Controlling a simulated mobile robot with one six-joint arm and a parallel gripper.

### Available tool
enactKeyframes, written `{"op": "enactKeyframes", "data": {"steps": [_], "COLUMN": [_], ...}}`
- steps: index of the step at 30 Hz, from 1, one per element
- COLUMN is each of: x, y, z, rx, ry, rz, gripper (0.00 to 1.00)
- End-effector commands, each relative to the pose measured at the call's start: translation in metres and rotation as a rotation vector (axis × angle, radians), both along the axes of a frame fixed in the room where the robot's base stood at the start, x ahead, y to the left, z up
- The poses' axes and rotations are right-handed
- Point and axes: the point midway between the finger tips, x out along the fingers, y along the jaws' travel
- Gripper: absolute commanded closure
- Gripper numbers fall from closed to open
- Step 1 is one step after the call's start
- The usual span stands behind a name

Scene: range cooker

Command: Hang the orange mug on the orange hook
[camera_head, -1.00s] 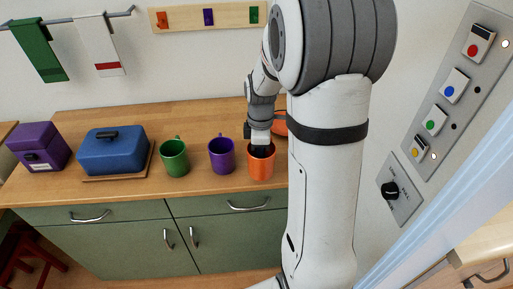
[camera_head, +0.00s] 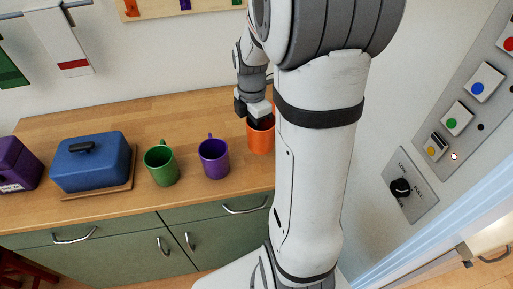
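The orange mug (camera_head: 261,140) stands upright on the wooden counter, partly covered by my arm on its right. My gripper (camera_head: 254,120) points down at the mug's rim, with its dark fingers at or inside the mouth. Whether the fingers grip the wall is too small to tell. The mug's handle is hidden. The orange hook (camera_head: 131,8) is on the wooden rail on the wall at the top left, cut by the picture's top edge.
A purple mug (camera_head: 214,158) and a green mug (camera_head: 161,165) stand left of the orange one. A blue butter dish (camera_head: 90,165) and a purple box (camera_head: 15,165) are further left. A purple hook (camera_head: 185,4) shares the rail. A switch panel (camera_head: 465,105) is at right.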

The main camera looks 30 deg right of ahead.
Motion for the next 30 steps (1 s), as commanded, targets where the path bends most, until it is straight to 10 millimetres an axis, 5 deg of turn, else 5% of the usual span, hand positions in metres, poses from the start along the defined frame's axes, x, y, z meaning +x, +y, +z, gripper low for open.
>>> {"op": "enactKeyframes", "data": {"steps": [15,28,30], "x": [0.0,0.0,0.0], "y": [-0.001,-0.001,-0.001], "z": [-0.064,-0.071,-0.07], "rx": [0.0,-0.001,0.0], "ry": [0.001,-0.001,-0.001], "rz": [-0.002,-0.003,-0.003], "gripper": [1.0,1.0,0.92]}}
